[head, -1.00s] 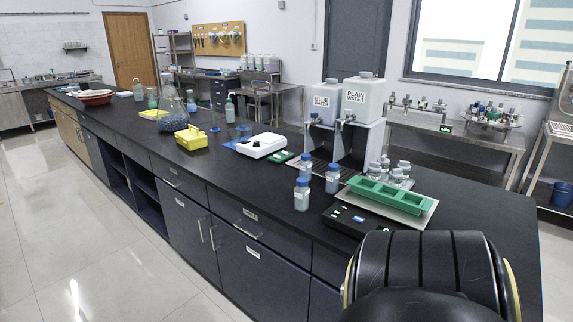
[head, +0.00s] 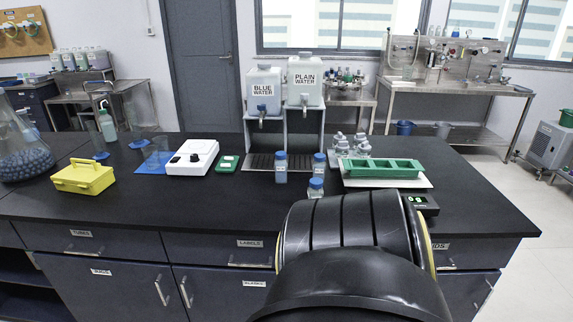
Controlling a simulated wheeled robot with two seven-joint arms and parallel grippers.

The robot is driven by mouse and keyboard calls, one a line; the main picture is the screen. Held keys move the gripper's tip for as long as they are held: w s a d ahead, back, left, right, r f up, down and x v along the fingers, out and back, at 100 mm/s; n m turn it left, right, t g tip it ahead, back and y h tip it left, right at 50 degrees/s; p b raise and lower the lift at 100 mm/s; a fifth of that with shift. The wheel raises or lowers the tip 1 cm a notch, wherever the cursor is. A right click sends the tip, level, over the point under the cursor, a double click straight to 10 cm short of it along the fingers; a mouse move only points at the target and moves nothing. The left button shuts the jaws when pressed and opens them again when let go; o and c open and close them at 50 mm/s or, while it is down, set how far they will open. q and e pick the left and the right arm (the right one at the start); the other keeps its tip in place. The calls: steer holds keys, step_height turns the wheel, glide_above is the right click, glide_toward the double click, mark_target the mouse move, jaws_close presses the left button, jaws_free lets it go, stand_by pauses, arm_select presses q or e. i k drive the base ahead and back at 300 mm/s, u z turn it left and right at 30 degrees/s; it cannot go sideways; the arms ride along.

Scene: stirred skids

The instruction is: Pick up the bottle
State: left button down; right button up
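Small blue-capped bottles stand upright on the black bench in the head view. One bottle (head: 281,169) stands in front of the dispenser stand. A second bottle (head: 319,168) is to its right. A third bottle (head: 316,187) is nearer, its lower part hidden behind my black arm link. A pale green pump bottle (head: 107,125) stands at the left of the bench. I cannot tell which one the task means. Neither gripper is in view.
The black bench (head: 230,207) bears a yellow carrier (head: 83,178), a white stirrer (head: 192,157), a green tray (head: 383,168), a black scale (head: 425,205), clear-lidded jars (head: 361,148) and a large flask (head: 22,150). Blue and plain water tanks (head: 304,82) stand behind. The front left bench top is clear.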

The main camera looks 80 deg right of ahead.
mark_target(281, 167)
steer(key=z, duration=0.95)
steer(key=i, duration=1.1)
steer(key=z, duration=1.25)
